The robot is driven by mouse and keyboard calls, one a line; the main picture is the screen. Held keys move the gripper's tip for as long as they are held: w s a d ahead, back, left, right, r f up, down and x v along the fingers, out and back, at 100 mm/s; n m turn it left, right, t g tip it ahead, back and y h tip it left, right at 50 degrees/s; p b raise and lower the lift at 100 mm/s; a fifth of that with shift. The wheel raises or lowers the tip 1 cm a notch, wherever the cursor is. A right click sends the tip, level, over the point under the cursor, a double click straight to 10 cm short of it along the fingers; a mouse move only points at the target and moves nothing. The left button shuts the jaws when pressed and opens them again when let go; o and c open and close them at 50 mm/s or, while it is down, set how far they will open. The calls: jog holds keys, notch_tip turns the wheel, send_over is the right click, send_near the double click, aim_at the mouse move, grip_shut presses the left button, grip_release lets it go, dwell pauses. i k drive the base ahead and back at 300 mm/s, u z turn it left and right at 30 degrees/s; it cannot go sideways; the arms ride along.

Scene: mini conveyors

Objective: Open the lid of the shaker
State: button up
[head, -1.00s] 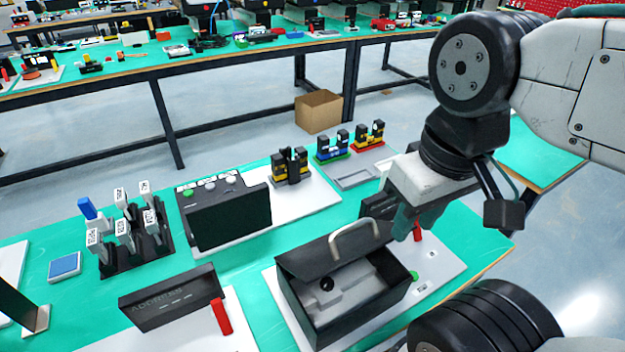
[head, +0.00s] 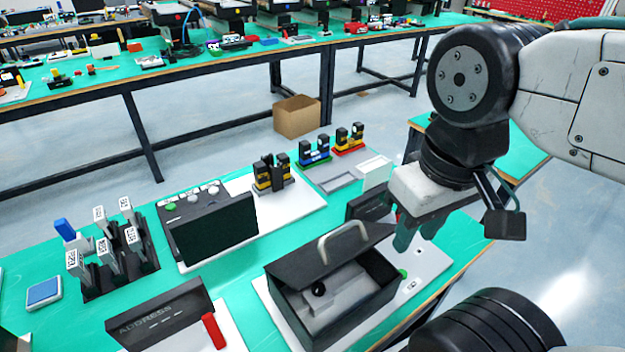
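The shaker is a dark open-topped box (head: 345,316) on a white base plate. Its dark lid (head: 300,262) has a pale arched handle (head: 343,238) and stands tilted up, partly open. The box's inside shows a grey block and a dark round knob. My gripper (head: 418,238) hangs just right of and behind the lid, apart from the handle. Its two fingers point down with a gap between them and nothing visible in it.
A black panel with buttons (head: 212,230), a stamp rack (head: 118,262) and an ADDRESS block (head: 160,312) stand left. A cardboard box (head: 297,116) is on the floor behind.

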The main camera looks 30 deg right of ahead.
aim_at(299, 268)
jog(key=z, duration=2.2)
jog(key=k, duration=0.3)
jog(key=u, duration=2)
jog(key=k, duration=0.9)
jog(key=u, duration=0.4)
jog(key=i, duration=0.65)
jog(key=z, duration=0.5)
